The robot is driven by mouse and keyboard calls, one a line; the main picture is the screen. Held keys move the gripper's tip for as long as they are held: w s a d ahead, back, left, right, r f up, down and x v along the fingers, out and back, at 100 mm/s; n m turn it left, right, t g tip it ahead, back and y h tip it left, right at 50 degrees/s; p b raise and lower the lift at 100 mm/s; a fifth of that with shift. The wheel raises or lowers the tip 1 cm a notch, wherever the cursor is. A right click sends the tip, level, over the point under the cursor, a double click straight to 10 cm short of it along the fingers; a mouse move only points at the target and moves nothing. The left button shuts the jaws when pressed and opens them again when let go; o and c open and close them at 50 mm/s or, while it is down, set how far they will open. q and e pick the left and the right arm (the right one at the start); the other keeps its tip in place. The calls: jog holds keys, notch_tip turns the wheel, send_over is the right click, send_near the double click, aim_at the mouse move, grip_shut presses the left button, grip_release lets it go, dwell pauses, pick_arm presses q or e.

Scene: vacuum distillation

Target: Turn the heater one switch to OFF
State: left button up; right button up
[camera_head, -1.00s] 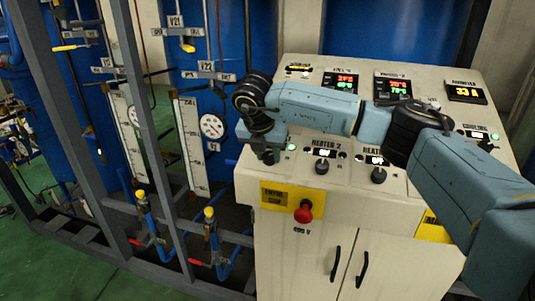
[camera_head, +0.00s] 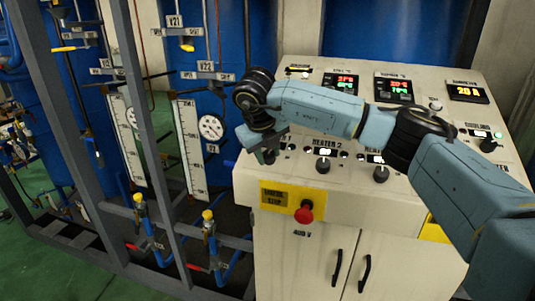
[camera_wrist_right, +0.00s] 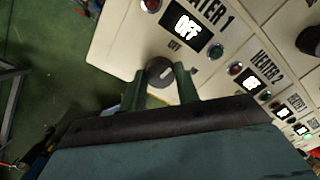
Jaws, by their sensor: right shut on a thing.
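In the right wrist view, the heater one switch (camera_wrist_right: 160,72), a dark round knob with a light pointer mark, sits between the two fingers of my right gripper (camera_wrist_right: 162,82). The fingers are shut on it. The HEATER 1 display (camera_wrist_right: 186,27) beside it reads OFF, and an OFF label is printed by the knob. In the head view my right gripper (camera_head: 266,143) is at the left end of the control panel's lower row, and my wrist hides part of the switch and its display. My left gripper is not in view.
The HEATER 2 knob (camera_head: 323,165) and another knob (camera_head: 381,174) stand to the right on the panel. A red emergency stop button (camera_head: 305,212) is on the cabinet front below. A pipe frame with gauges (camera_head: 211,127) stands at the left.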

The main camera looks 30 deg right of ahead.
jog(key=shift+r+n, duration=0.1)
jog(key=shift+n, duration=0.8)
jog(key=o, duration=1)
jog(key=shift+c, duration=0.2)
jog(key=b+v, duration=0.1)
jog(key=v, duration=1.2)
jog(key=shift+r, duration=0.15)
jog(key=shift+s, duration=0.1)
